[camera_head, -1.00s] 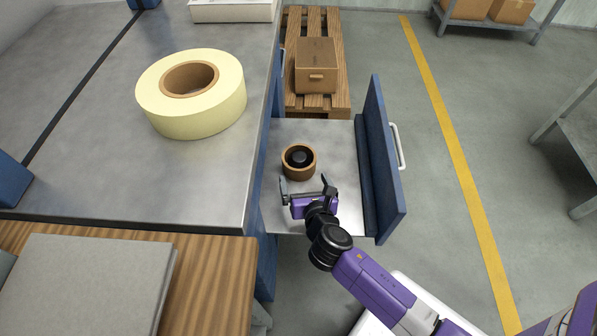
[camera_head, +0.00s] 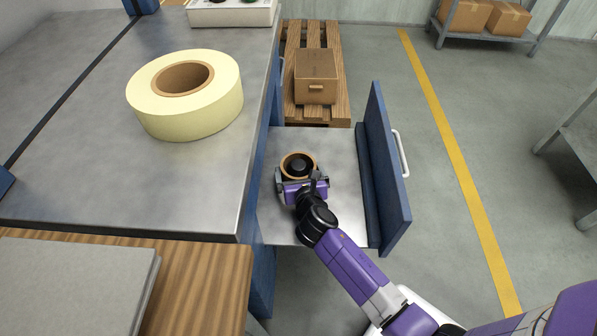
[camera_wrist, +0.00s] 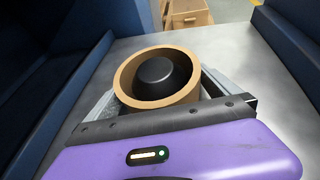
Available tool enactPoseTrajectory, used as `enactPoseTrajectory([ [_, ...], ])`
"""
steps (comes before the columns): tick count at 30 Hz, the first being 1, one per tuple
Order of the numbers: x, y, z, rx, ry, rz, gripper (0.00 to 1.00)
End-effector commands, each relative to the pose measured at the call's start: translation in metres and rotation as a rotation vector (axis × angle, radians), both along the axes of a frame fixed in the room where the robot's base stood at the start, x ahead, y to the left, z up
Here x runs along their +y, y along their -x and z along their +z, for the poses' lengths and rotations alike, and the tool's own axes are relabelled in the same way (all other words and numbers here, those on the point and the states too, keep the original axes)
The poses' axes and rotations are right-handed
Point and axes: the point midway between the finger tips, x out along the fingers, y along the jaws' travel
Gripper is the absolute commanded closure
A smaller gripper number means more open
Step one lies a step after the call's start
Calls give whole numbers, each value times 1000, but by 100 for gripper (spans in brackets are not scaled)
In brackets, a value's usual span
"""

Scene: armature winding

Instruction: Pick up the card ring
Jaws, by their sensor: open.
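The card ring (camera_head: 285,164) is a brown round ring lying in the open drawer (camera_head: 335,215). A black round piece (camera_head: 298,168) sits inside it. In the wrist view the card ring (camera_wrist: 126,80) fills the middle, with the black domed piece (camera_wrist: 162,76) in its hollow. My gripper (camera_head: 302,178) is open, close in at the near side of the ring. Grey fingers show at the ring's left and right in the wrist view. Whether they touch it cannot be told, and the ring's lower near side is hidden behind my gripper.
The drawer's blue front (camera_head: 388,170) stands to the right and the metal bench (camera_head: 190,190) to the left. A large pale-yellow tape roll (camera_head: 190,112) sits on the bench. A brown box (camera_head: 316,78) on a pallet (camera_head: 335,112) lies beyond the drawer.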

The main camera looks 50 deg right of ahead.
Motion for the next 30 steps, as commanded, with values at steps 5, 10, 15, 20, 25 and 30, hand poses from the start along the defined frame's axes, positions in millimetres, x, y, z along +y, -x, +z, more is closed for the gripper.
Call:
enactPoseTrajectory([
  [5,0,0,0,0,0,0,18],
  [10,1,0,0,0,0,1,51],
  [15,1,0,1,0,0,1,51],
  [20,1,0,11,-2,0,1,51],
  [25,1,0,42,-4,0,1,51],
  [30,1,0,74,-3,-1,1,51],
])
